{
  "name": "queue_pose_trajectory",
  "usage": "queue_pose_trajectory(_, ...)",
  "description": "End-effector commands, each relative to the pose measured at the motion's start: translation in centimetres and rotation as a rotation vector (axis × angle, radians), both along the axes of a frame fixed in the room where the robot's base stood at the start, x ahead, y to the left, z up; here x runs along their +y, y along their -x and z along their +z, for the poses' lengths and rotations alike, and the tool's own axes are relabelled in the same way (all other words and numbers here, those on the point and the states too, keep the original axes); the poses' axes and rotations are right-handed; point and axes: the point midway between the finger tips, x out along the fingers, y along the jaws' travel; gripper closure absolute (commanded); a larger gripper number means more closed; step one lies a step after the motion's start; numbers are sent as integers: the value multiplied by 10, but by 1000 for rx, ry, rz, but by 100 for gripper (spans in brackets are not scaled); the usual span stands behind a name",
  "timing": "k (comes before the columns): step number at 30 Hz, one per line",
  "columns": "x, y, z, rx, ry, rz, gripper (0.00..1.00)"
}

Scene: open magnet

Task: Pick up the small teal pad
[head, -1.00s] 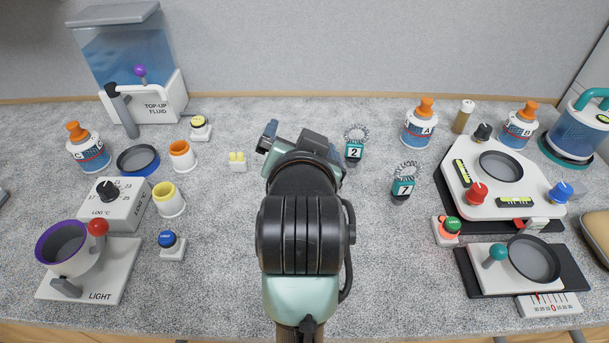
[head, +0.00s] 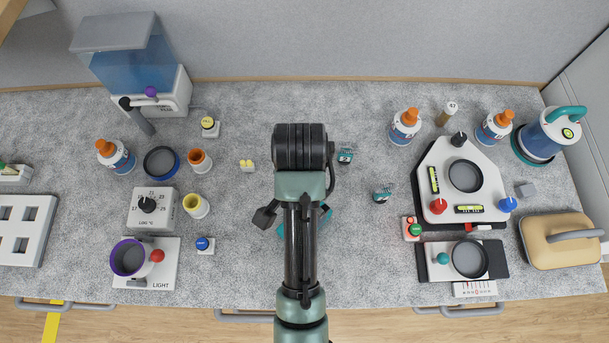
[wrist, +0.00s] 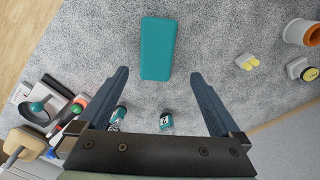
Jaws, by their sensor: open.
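The small teal pad (wrist: 158,48) lies flat on the grey speckled counter in the wrist view. It is a plain rounded rectangle, with its near end between my fingertips in the picture. My gripper (wrist: 159,73) is open and empty, its two dark fingers spread wider than the pad. It does not touch the pad as far as I can see; the height between them is hard to judge.
Two teal number tags (head: 345,156) (head: 383,194) stand right of my arm. A white device panel (head: 465,205) is at the right. The counter around the pad is clear.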

Motion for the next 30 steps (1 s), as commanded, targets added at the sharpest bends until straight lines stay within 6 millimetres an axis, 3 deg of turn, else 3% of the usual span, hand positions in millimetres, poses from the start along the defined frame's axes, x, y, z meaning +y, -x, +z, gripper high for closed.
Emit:
queue_pose_trajectory(2, 0, 4, -2, 18, 1, -5, 0)
queue_pose_trajectory(15, 0, 6, -69, 21, 1, -4, 0)
queue_pose_trajectory(22, 1, 7, -84, 21, 1, -4, 0)
queue_pose_trajectory(30, 4, 10, -121, 18, 1, -4, 0)
